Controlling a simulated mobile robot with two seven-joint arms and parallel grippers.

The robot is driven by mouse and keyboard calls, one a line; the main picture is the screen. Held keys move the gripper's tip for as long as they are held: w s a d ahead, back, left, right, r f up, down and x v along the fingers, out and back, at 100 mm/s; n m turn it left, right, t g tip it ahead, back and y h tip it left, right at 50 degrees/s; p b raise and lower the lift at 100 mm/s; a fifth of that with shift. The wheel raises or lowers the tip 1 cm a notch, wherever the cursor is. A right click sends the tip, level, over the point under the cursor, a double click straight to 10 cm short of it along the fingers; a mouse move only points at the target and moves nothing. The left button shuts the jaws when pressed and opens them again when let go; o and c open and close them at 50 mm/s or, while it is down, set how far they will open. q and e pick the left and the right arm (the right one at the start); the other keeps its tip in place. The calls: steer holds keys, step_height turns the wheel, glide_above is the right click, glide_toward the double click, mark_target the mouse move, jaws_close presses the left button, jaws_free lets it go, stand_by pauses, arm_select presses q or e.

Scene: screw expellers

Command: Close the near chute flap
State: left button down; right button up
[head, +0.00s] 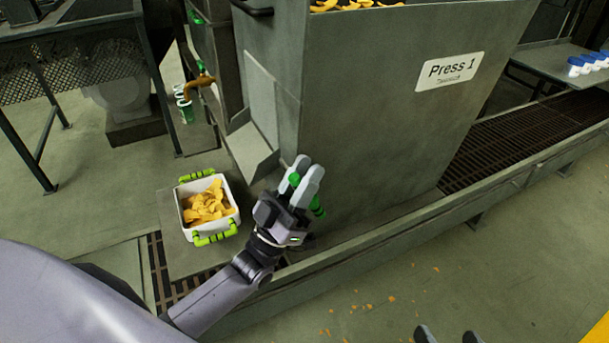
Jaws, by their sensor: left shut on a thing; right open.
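The grey press body (385,110) labelled "Press 1" fills the middle of the head view. On its left side is a chute (252,148) with a folded metal lip above a white bin. A paler flat plate (262,95) stands above the lip; I cannot tell whether it is the flap. My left gripper (308,169) is shut on a green handle (318,208) at the press's lower left, just right of the chute. Its fingers hide part of the handle. My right gripper (447,334) shows only its fingertips at the bottom edge, apart and empty.
The white bin (232,214) with lime-green handles holds yellow pieces, below the chute. A brown tap (198,84) with green parts is behind it. A low ledge and grating (530,130) run along the press. Yellow crumbs lie on the otherwise clear front floor. White, blue-lidded containers (580,66) stand far right.

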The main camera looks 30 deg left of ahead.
arm_select(q)
steer(key=c, duration=1)
jaws_free()
steer(key=shift+s+f, duration=0.1)
steer(key=v, duration=0.7)
